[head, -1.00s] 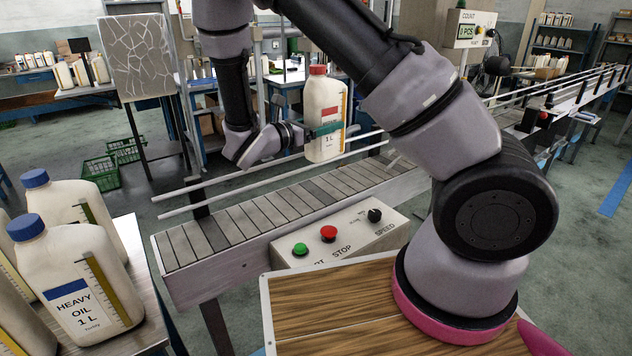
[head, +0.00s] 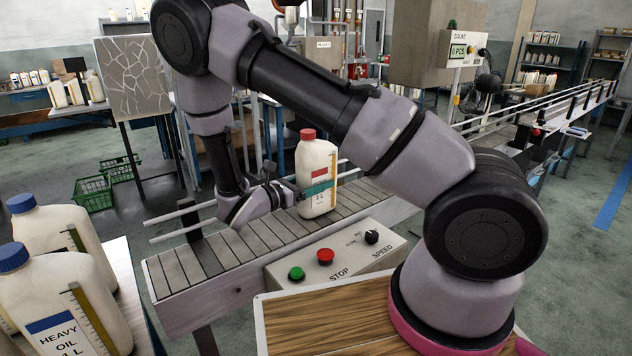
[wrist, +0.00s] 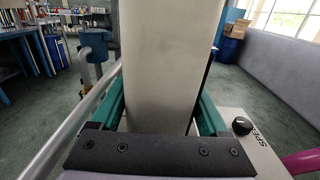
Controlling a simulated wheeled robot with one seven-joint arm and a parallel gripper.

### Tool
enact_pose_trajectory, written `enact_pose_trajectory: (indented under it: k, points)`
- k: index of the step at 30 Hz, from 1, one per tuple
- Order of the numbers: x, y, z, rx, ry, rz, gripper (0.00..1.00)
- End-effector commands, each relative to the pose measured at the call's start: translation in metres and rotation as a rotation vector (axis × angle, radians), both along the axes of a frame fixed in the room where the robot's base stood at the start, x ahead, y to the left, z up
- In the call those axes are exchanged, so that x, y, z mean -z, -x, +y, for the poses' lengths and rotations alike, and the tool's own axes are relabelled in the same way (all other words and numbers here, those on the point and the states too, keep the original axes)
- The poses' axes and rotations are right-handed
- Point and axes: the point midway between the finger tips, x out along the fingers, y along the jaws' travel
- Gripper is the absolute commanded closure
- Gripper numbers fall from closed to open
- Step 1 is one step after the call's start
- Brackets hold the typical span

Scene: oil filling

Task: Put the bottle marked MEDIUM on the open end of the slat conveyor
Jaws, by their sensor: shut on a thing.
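A white bottle with a red cap and a red label (head: 317,165) is upright over the slat conveyor (head: 240,250). Its label text is too small to read, apart from what looks like 1 L. My gripper (head: 316,188) is shut on the bottle's body, coming from the left. In the wrist view the bottle (wrist: 168,60) fills the space between the teal fingers of my gripper (wrist: 160,108). The bottle's base is at or just above the slats; I cannot tell if it touches. The conveyor's open end is at the lower left, with bare slats.
Blue-capped bottles (head: 70,290), one marked HEAVY OIL, stand on a table at the left. A control box (head: 330,258) with green and red buttons and a speed knob sits at the conveyor's near side. Guide rails (head: 185,222) run along the far side.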

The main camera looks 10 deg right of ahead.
Motion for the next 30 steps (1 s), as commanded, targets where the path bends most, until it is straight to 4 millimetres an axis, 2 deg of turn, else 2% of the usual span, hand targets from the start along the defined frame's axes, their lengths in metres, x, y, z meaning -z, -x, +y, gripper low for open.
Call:
enact_pose_trajectory:
  k: [11,12,13,23,26,30]
  points:
    - [0.003,0.000,0.000,0.000,0.000,-0.003,1.00]
    - [0.003,0.000,0.000,-0.001,-0.002,-0.001,0.06]
    - [0.003,0.000,0.000,-0.001,-0.002,-0.001,0.00]
    - [-0.001,0.000,0.002,-0.001,-0.002,-0.001,0.00]
    - [0.000,0.005,0.014,-0.003,-0.001,-0.003,0.00]
    - [0.000,0.017,0.041,-0.005,-0.003,-0.003,0.00]
